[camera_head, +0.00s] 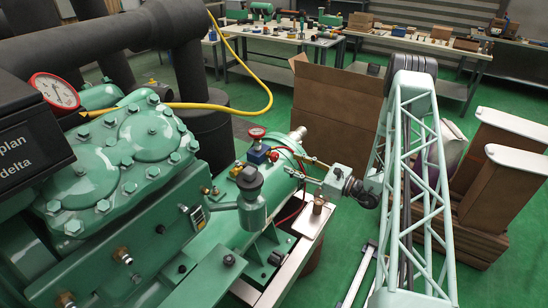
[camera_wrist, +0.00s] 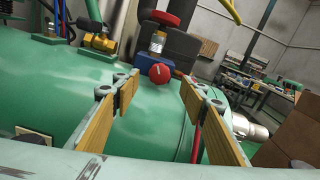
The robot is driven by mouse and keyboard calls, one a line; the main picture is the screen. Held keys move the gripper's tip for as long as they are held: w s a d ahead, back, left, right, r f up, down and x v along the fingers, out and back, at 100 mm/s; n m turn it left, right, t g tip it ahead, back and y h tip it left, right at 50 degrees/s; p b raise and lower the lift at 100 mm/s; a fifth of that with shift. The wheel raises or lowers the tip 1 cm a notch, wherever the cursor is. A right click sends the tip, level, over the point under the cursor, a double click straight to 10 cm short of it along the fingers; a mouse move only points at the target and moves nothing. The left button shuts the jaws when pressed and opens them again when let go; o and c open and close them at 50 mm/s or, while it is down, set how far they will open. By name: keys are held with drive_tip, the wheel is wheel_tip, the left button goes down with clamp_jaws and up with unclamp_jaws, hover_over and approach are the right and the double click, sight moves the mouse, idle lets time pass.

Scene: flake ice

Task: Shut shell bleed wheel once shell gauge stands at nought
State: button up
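A small red wheel (camera_head: 272,155) sits on a blue valve block (camera_head: 258,154) on top of the green shell (camera_head: 228,205). In the wrist view the red wheel (camera_wrist: 160,73) shows face-on, beyond and between my fingers. A small red-rimmed gauge (camera_head: 257,132) stands above the block; its reading is too small to make out, and the wrist view shows the gauge (camera_wrist: 160,18) only from its edge. My gripper (camera_head: 298,173) is right of the wheel, apart from it. My gripper (camera_wrist: 158,92) is open, with nothing between its yellow-padded fingers.
A larger red-rimmed gauge (camera_head: 54,90) stands at the left; I cannot read it surely. A yellow hose (camera_head: 240,108) loops behind the shell. A dark-capped green fitting (camera_head: 250,195) rises in front of the valve. A cardboard box (camera_head: 335,105) stands behind my arm.

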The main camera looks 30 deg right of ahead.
sight(277, 157)
drive_tip(key=shift+b+x, duration=0.45)
drive_tip(key=shift+x, duration=4.85)
drive_tip(key=c, duration=0.9)
drive_tip(key=shift+m, duration=0.3)
drive_tip(key=shift+w+d+m+p, duration=0.15)
drive_tip(key=shift+m+p, duration=0.25)
drive_tip(key=shift+m, duration=2.1)
